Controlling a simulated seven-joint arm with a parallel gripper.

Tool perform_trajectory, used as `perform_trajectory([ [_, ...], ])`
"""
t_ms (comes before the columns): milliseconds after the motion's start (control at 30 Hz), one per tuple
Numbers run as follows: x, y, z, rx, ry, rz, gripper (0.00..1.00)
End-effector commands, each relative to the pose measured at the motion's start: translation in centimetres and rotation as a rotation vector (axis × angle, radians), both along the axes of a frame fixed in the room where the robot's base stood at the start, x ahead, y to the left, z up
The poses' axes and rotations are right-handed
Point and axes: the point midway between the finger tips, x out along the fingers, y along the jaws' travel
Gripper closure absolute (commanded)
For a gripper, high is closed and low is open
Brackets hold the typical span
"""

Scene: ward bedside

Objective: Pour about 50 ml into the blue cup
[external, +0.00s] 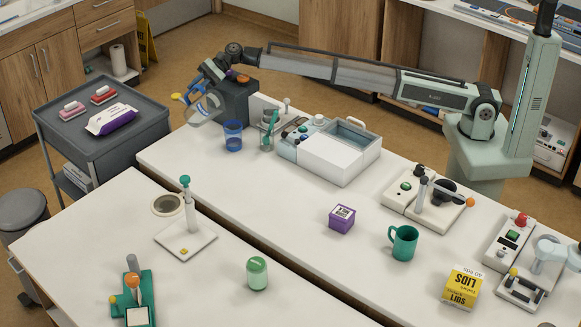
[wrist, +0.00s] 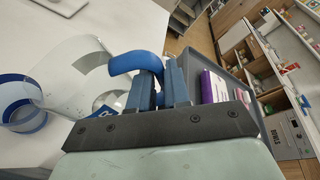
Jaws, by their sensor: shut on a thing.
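A clear jug (external: 205,110) with a blue handle hangs tilted at the left end of the table, up and left of the blue cup (external: 233,136). My gripper (external: 197,87) is shut on the jug's handle. In the wrist view, my gripper's fingers (wrist: 158,90) close around the blue handle (wrist: 136,62), and the clear jug body (wrist: 76,65) leans left, toward the blue cup (wrist: 14,98). The cup stands upright on the table and is see-through, with darker blue low down. I cannot tell the liquid level in the jug, and no stream shows.
A glass with a green item (external: 268,142) stands just right of the cup, beside a white-lidded box (external: 330,158). A dark trolley (external: 140,125) with packs is at left. A green mug (external: 403,243) and purple box (external: 342,218) are farther right.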

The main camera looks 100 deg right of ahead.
Motion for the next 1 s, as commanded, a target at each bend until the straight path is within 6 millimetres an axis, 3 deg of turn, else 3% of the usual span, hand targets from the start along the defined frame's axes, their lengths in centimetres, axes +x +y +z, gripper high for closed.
perform_trajectory([
  [500,-2.7,1.5,0.7,-0.164,-0.289,-0.001,1.0],
  [1000,-4.0,2.2,2.1,-0.239,-0.418,-0.002,1.0],
])
